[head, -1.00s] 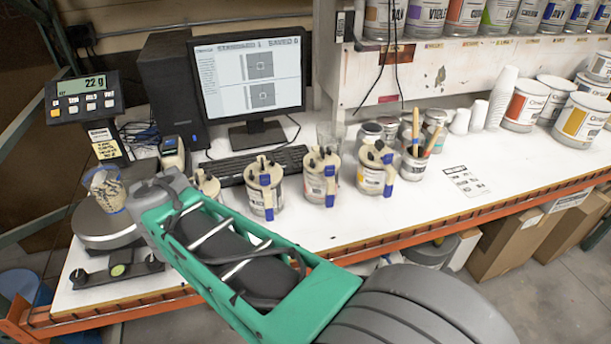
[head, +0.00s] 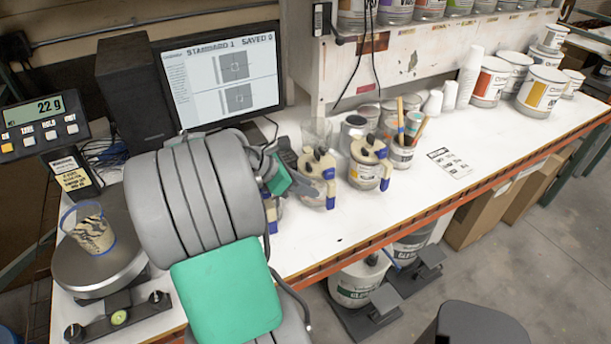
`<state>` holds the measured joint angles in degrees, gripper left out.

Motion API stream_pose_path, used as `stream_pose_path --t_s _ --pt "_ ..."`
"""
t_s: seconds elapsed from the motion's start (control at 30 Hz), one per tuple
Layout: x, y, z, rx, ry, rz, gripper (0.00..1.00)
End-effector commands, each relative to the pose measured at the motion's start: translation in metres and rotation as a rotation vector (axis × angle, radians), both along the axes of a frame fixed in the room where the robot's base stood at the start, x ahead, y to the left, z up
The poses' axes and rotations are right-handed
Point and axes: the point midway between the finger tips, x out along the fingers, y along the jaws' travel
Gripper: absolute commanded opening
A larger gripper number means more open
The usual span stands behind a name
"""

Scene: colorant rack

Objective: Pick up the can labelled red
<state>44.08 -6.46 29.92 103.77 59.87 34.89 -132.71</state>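Several paint cans with pale lids, clamps and blue handles stand along the worktable. One can (head: 366,175) is in clear view in the middle. Another can (head: 319,196) to its left is partly covered by the end of my arm, and one further left is mostly hidden behind the arm. Their labels are too small or covered to read, so I cannot tell which says red. My gripper (head: 312,182) is at the left-hand clamped can, seemingly in front of its upper part. The fingers are small and partly hidden, so I cannot tell whether they are open or touch it.
A scale (head: 100,262) with a patterned cup (head: 88,230) is at left. A monitor (head: 222,80) and speaker (head: 135,95) stand behind my arm. A brush pot (head: 402,155) and paper cups (head: 470,75) are further right. The table's right front is mostly clear.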

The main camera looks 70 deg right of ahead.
Motion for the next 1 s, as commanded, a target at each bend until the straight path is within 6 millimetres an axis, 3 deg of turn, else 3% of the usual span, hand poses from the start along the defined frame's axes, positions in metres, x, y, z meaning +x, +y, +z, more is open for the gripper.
stream_pose_path --t_s 0.2,0.43,0.7,0.9,1.0 --pt "-0.024 -0.021 -0.030 0.002 0.000 -0.004 0.27" --pt "-0.030 -0.030 -0.042 0.003 -0.001 -0.001 0.27" --pt "-0.050 -0.051 -0.071 0.003 -0.004 0.001 0.27" --pt "-0.050 -0.052 -0.073 0.002 -0.006 0.003 0.27" --pt "-0.050 -0.052 -0.073 0.002 -0.006 0.003 0.20"
